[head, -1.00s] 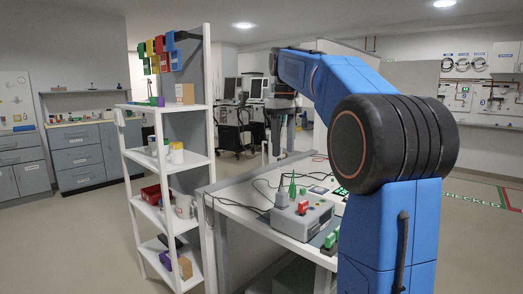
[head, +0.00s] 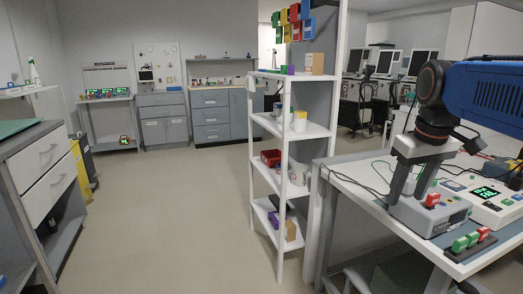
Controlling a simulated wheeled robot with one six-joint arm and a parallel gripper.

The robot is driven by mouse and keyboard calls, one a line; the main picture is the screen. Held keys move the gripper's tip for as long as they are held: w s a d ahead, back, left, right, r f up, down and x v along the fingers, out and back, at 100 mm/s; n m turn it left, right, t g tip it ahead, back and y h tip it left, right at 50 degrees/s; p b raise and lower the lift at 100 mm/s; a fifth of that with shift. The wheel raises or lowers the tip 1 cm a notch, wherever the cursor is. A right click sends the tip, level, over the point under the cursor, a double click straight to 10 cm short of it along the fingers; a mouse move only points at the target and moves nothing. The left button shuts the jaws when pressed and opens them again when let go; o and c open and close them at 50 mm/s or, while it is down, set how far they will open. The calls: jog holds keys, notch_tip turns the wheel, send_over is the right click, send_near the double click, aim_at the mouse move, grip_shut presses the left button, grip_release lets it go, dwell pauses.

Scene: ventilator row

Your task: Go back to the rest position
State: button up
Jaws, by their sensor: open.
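My blue arm reaches in from the right edge in the head view. My gripper (head: 412,186) points down over the white workbench (head: 344,180), with its two grey fingers apart. No object shows between the fingers. Below and partly behind the fingers is a grey device box (head: 446,213) with a red part (head: 432,200) on top. I cannot tell whether the fingertips touch the box.
A white open shelf unit (head: 282,195) with small goods stands left of the bench. Red and green blocks (head: 470,240) sit near the bench's front edge. A drawer cabinet (head: 48,165) is at far left. The floor (head: 170,200) between is clear.

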jog(key=s+a+f+m+t, duration=0.1)
jog(key=s+a+f, duration=0.1)
jog(key=s+f, duration=0.5)
jog(key=s+a+f+t, duration=0.1)
jog(key=s+a+f, duration=0.2)
jog(key=s+f, duration=0.4)
notch_tip(320, 180, down, 4)
jog(key=shift+s+f+m, duration=0.2)
jog(key=shift+s+m, duration=0.15)
jog(key=shift+m, duration=0.05)
